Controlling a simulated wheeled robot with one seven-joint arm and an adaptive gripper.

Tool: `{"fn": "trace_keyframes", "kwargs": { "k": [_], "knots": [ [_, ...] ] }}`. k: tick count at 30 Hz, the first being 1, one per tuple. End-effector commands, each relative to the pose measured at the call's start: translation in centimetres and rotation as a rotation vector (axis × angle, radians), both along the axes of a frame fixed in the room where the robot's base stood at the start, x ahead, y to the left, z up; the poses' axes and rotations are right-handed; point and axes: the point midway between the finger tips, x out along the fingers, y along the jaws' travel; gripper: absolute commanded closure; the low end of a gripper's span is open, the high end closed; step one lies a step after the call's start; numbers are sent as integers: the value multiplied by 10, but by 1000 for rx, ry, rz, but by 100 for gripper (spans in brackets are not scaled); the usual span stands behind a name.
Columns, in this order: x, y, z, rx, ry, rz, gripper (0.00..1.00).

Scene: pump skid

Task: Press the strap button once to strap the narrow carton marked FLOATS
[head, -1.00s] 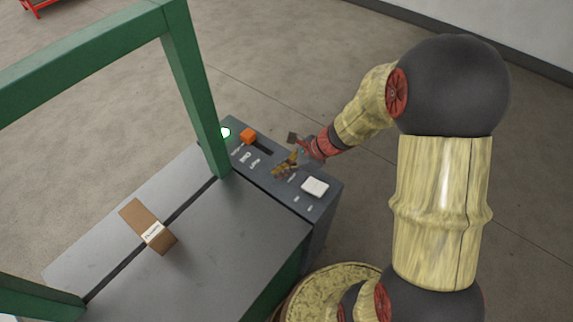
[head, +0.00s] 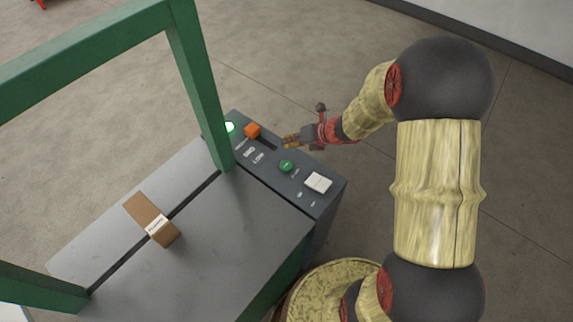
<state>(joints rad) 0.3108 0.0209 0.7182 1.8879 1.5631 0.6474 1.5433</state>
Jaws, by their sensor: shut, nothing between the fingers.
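A narrow brown carton (head: 150,217) lies across the dark slot of the grey strapping table (head: 225,235); its white label is too small to read, and I cannot make out a strap. The control panel (head: 268,172) is on the table's right side. A round green button (head: 286,166) on it shows uncovered; its lettering is too small to read. My gripper (head: 288,141) is shut and empty, near the panel's far right edge, beyond the green button and apart from it in the picture. Its height above the panel is hard to tell.
The panel also bears an orange slider knob (head: 252,131) beside a dark slot, a lit green lamp (head: 230,127) and a white square switch (head: 318,182). A green frame (head: 200,90) arches over the table. Open concrete floor lies beyond the panel.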

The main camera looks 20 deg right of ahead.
Motion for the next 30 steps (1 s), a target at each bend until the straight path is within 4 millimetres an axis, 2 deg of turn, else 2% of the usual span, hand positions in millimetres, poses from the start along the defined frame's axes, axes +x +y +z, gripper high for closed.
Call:
{"fn": "trace_keyframes", "kwargs": {
  "k": [8, 24, 30],
  "knots": [
    [0, 0, -11, -1, -1, 1, 100],
    [0, 0, -75, -1, 0, 2, 100],
    [0, 0, -88, -1, 0, 2, 100]
  ]
}}
